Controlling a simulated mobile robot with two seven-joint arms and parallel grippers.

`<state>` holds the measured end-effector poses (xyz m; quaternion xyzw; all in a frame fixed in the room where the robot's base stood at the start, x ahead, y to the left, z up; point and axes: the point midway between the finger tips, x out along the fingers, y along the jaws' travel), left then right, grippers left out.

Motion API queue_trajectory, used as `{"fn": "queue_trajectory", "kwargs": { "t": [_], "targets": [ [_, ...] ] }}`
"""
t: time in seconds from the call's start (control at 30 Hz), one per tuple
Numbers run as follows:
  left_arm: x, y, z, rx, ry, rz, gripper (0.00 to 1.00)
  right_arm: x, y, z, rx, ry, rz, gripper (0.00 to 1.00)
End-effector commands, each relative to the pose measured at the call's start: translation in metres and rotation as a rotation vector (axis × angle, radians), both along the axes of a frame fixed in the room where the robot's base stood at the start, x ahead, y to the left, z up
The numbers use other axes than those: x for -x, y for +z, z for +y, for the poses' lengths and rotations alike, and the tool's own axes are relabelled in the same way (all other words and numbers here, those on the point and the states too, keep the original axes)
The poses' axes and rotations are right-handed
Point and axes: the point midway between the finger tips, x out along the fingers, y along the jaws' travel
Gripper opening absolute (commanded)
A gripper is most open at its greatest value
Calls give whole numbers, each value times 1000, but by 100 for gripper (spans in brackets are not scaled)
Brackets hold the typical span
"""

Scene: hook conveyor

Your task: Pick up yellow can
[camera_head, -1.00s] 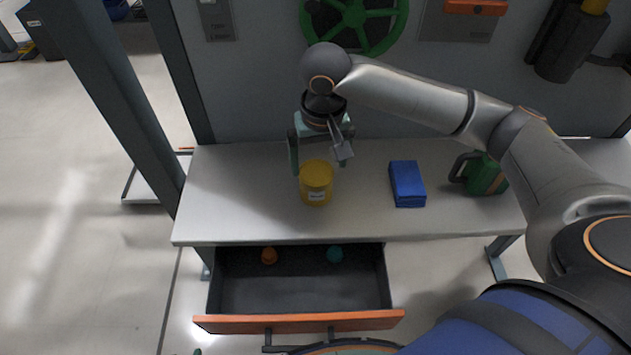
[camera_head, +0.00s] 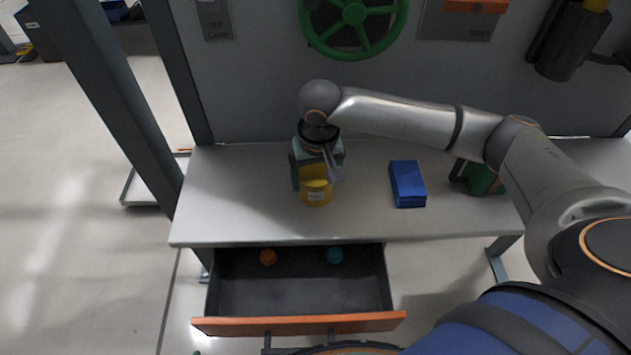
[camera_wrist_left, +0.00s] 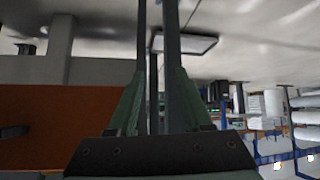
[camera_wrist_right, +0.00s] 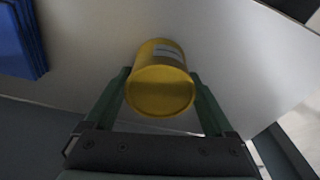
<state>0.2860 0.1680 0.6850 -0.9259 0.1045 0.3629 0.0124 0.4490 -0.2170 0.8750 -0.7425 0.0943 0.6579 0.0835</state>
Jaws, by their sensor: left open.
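The yellow can (camera_head: 316,192) stands upright on the grey table, left of its middle. My right gripper (camera_head: 315,180) is over it from above, with a finger at each side of the can. In the right wrist view the can (camera_wrist_right: 160,92) fills the space between the fingertips of my right gripper (camera_wrist_right: 162,88). I cannot tell whether the fingers press on it. My left gripper (camera_wrist_left: 155,85) is open in the left wrist view, away from the can, with nothing seen held.
A blue box (camera_head: 407,184) lies right of the can, and a green canister (camera_head: 480,178) is partly hidden behind my right arm. A green wheel (camera_head: 353,14) is on the wall.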

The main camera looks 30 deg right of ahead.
Motion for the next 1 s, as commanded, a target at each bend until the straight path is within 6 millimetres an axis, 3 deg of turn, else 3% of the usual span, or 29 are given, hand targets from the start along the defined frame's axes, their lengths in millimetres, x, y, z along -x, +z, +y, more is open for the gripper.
{"fn": "queue_trajectory", "kwargs": {
  "t": [0.07, 0.67, 1.0],
  "targets": [
    [0, 0, 0, 0, 0, 0, 50, 0, 0, 0, 0, 0, 0, 74],
    [-1, 0, 0, 0, 0, -1, 50, 0, 1, 0, 0, -1, -1, 7],
    [-1, 1, 0, 0, 0, -1, 50, -1, 6, 0, 0, -1, -3, 6]
  ]
}}
